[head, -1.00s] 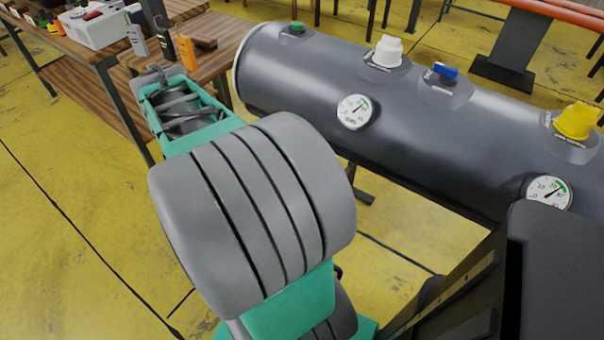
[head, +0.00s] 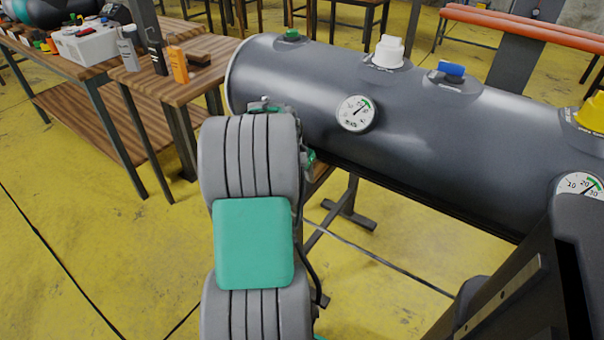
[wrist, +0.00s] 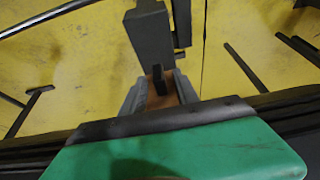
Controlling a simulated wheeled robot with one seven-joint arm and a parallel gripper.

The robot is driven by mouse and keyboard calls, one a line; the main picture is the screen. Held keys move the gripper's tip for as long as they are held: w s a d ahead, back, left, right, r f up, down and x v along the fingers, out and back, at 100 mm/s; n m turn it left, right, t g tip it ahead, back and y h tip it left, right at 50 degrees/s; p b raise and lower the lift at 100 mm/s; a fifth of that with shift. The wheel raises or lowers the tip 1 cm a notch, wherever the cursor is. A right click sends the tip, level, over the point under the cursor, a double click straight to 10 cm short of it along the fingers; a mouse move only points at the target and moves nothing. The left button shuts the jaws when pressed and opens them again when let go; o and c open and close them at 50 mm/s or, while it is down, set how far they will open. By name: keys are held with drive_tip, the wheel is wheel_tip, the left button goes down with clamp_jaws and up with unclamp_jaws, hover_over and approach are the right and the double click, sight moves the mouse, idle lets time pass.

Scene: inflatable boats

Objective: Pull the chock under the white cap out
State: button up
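The white cap (head: 388,51) stands on top of a dark grey inflated tube (head: 450,135), between a green cap (head: 291,36) and a blue cap (head: 450,69). In the head view my arm covers my gripper, and no chock can be made out under the white cap. In the wrist view two grey fingers of my gripper (wrist: 159,90) stand apart, on either side of a brown surface with a small dark upright piece (wrist: 159,78). I cannot tell whether this is the chock or whether the fingers touch it.
A grey post-like block (wrist: 150,40) lies just beyond the fingers. The tube has a pressure gauge (head: 356,114) and a yellow cap (head: 591,113). Dark stand legs (head: 345,208) are under it. A wooden table (head: 190,75) with small items stands at left. The yellow floor (head: 80,210) is open.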

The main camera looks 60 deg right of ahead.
drive_tip(key=shift+c, duration=0.5)
clamp_jaws()
idle(0.8)
